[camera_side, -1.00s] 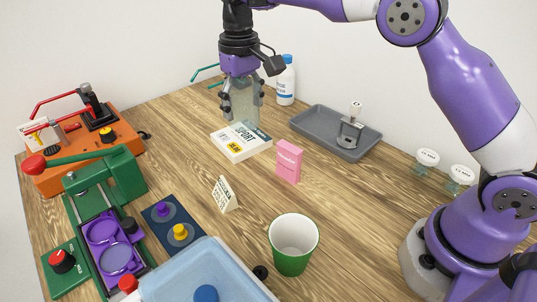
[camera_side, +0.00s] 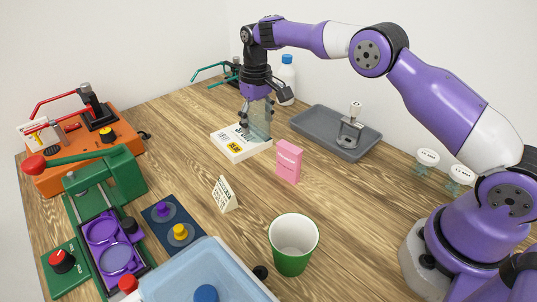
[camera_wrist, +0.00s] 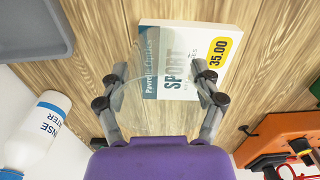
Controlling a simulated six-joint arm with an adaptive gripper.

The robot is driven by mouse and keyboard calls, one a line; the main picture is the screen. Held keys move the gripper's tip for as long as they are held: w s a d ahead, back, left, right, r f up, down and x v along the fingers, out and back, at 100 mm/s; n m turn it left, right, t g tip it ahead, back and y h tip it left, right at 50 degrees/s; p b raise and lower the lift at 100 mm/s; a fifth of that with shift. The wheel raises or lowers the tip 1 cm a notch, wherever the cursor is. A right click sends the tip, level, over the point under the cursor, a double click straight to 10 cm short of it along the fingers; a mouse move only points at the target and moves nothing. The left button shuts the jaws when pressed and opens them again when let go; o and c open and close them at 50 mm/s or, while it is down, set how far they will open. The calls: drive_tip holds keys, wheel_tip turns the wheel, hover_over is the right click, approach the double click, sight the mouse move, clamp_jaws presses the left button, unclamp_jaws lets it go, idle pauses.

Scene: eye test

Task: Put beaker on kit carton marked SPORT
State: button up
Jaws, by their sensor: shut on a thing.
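The beaker (camera_side: 261,120) is clear and see-through. My gripper (camera_side: 256,112) is shut on its sides and holds it upright over the back right part of the kit carton marked SPORT (camera_side: 234,150). The carton is white, lies flat on the table, and has a yellow price patch. In the wrist view, my gripper (camera_wrist: 162,88) has its fingers on both sides of the beaker (camera_wrist: 152,112). The faint glass overlaps the carton (camera_wrist: 204,36) near its lower left edge. The beaker's base looks at or close to the carton's top; I cannot tell whether they touch.
A pink box (camera_side: 289,161) and a grey tray (camera_side: 318,134) with a metal part stand to the right. A blue-capped bottle (camera_side: 287,82) is behind. Bare wood surrounds the carton.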

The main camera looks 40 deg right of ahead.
drive_tip(key=shift+f, duration=0.1)
drive_tip(key=o, duration=1.3)
